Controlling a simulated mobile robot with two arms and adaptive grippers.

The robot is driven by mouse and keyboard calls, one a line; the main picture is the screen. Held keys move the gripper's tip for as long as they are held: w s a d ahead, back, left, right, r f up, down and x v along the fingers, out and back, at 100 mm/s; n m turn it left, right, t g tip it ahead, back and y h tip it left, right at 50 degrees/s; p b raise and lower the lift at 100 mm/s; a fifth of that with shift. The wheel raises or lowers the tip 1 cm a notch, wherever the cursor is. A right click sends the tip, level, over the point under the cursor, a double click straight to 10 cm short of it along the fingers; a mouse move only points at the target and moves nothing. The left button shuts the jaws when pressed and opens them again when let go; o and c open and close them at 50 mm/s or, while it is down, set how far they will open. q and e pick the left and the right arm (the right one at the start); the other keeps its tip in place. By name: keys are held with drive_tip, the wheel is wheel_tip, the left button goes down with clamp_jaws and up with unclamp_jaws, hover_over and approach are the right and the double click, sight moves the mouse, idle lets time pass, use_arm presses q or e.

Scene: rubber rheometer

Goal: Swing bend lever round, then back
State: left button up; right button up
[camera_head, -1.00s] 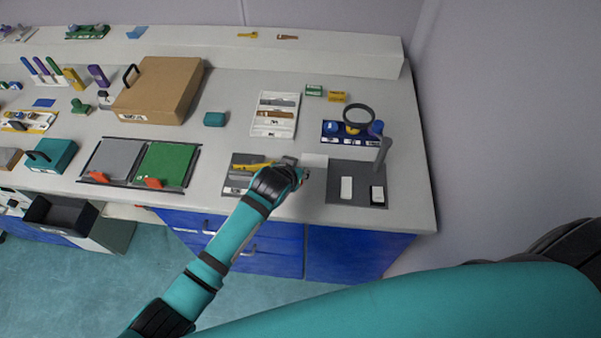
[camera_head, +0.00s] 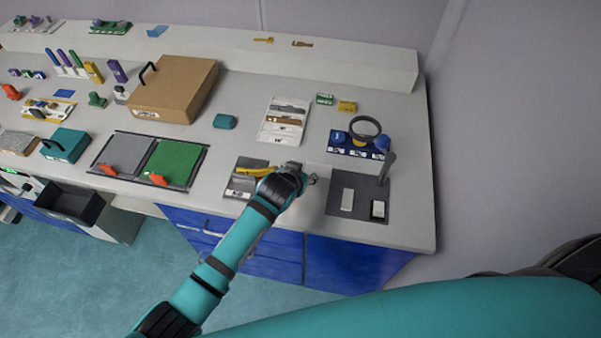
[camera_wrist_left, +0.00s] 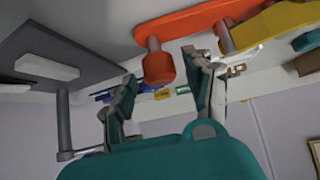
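The bend lever shows a yellow arm (camera_head: 258,171) at the front of the bench, partly hidden by my left wrist. In the left wrist view the lever has a yellow part (camera_wrist_left: 272,28), an orange arm (camera_wrist_left: 195,20) and an orange knob (camera_wrist_left: 158,66) on a short grey stem. My left gripper (camera_wrist_left: 162,78) is open, with one finger on each side of the knob. A gap shows beside each finger, so neither clearly touches it. In the head view my left gripper (camera_head: 312,180) is small and its fingers are hard to make out. My right gripper is out of view.
A dark mat (camera_head: 338,206) with white blocks and a grey post (camera_head: 386,167) lies just right of the gripper. A blue holder with a ring-shaped magnifier (camera_head: 365,127) stands behind it. A white tray (camera_head: 268,134), cardboard box (camera_head: 172,88) and green plate (camera_head: 172,163) stand left.

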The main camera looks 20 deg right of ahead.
use_arm(q)
drive_tip(key=shift+a, duration=0.1)
drive_tip(key=v, duration=1.2)
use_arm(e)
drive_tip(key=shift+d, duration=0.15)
